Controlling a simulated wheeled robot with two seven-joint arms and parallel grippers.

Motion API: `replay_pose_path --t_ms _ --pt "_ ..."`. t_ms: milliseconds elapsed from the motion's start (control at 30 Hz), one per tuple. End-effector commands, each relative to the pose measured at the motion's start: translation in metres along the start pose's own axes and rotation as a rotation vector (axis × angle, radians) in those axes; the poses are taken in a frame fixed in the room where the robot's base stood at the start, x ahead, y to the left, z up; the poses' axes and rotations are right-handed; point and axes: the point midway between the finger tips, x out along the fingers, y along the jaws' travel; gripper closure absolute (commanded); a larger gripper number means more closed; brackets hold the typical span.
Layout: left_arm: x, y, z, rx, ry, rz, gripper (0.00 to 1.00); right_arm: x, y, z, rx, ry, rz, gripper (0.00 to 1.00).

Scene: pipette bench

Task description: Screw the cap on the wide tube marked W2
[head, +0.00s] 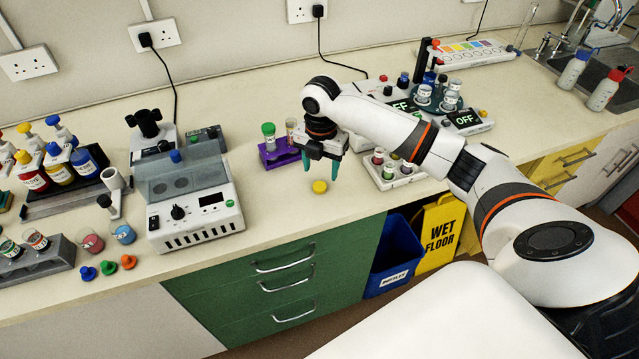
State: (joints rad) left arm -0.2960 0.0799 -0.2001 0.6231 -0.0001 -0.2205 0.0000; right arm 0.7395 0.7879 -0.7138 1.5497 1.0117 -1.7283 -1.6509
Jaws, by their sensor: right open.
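A purple rack (276,159) stands on the bench just left of my right gripper. It holds a tube with a green cap (268,129) and a second tube (291,126) that shows no coloured cap. The tube markings are too small to read, so I cannot tell which is W2. A round yellow cap (319,187) lies on the bench in front of the rack. My right gripper (321,168) points down with its teal fingers apart, empty, just above and behind the yellow cap. The gripper hides part of the rack's right side. My left gripper is not in view.
A white rack of small coloured-top vials (388,180) stands close to the right of my right gripper. A grey device with a dial (195,222) stands to the left.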

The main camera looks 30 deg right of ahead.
Motion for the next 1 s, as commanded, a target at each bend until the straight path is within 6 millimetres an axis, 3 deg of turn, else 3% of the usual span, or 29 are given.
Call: replay_pose_path --t_ms 433,733,1000 --pt "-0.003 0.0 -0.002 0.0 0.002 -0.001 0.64 0.009 -0.001 0.0 0.0 0.0 0.0 0.43" --pt "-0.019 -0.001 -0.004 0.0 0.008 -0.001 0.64 0.05 -0.004 -0.003 0.0 -0.001 0.001 0.43" --pt "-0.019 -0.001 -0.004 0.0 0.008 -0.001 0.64 0.059 -0.004 -0.004 0.0 0.002 -0.002 0.43"
